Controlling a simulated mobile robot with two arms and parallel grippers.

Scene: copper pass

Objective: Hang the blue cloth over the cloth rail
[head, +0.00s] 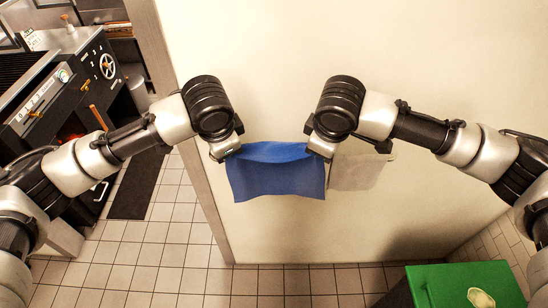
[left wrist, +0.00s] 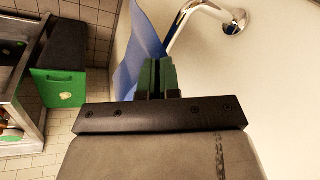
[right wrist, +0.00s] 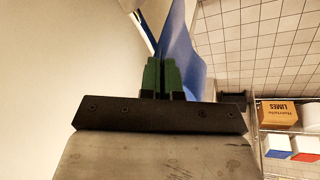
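The blue cloth (head: 276,176) is stretched between my two grippers in front of the pale wall and hangs down below them. My left gripper (head: 228,150) is shut on its upper left corner; the cloth also shows in the left wrist view (left wrist: 130,62). My right gripper (head: 318,147) is shut on its upper right corner; the cloth also shows in the right wrist view (right wrist: 182,45). The metal cloth rail (left wrist: 182,27) and its round wall mount show near the left fingers. In the head view the rail is hidden, and I cannot tell whether the cloth touches it.
A pale cloth (head: 358,170) hangs against the wall just right of the blue one. A green-topped surface (head: 440,285) stands at the lower right. A dark appliance (head: 85,80) stands at the left beyond the wall edge. The tiled floor (head: 180,225) below is clear.

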